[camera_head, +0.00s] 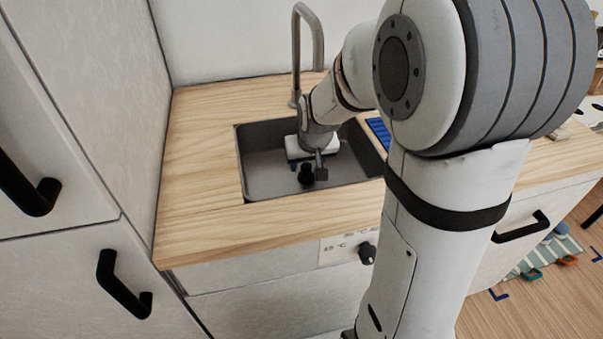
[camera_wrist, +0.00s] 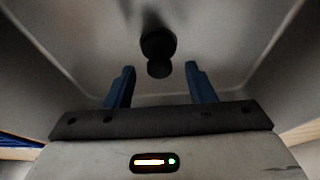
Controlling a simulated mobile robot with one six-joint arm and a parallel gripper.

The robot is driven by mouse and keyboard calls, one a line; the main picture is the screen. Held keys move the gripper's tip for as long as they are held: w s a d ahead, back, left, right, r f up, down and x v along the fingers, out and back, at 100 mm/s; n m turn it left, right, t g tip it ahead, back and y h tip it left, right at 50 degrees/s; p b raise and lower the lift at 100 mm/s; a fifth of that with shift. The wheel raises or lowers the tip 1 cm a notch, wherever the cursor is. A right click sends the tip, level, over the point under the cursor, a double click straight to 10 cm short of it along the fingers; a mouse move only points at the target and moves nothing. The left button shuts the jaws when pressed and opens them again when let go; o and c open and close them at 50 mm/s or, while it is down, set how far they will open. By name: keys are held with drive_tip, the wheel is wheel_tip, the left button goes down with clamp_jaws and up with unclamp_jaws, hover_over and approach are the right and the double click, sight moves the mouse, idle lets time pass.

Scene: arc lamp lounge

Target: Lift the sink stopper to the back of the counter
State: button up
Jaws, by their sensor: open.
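The sink stopper is a small black knobbed piece in the grey sink basin (camera_head: 268,178). In the head view the stopper (camera_head: 305,187) stands on the basin floor, left of the middle. My gripper (camera_head: 306,166) reaches down into the basin close by it. In the wrist view the stopper (camera_wrist: 158,50) is ahead of my gripper (camera_wrist: 160,75), roughly centred between the two blue fingers. The fingers are apart and nothing is held. Whether the fingertips reach the height of the stopper I cannot tell. The wooden counter (camera_head: 200,150) surrounds the sink.
A grey tap (camera_head: 296,60) rises at the sink's back edge. A blue ribbed item (camera_head: 379,131) lies right of the sink, partly behind my arm. A tall cabinet (camera_head: 95,90) borders the counter on the left. The counter left of the sink is clear.

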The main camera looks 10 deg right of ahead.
drive_tip(key=shift+x, duration=1.1)
drive_tip(key=c, duration=1.1)
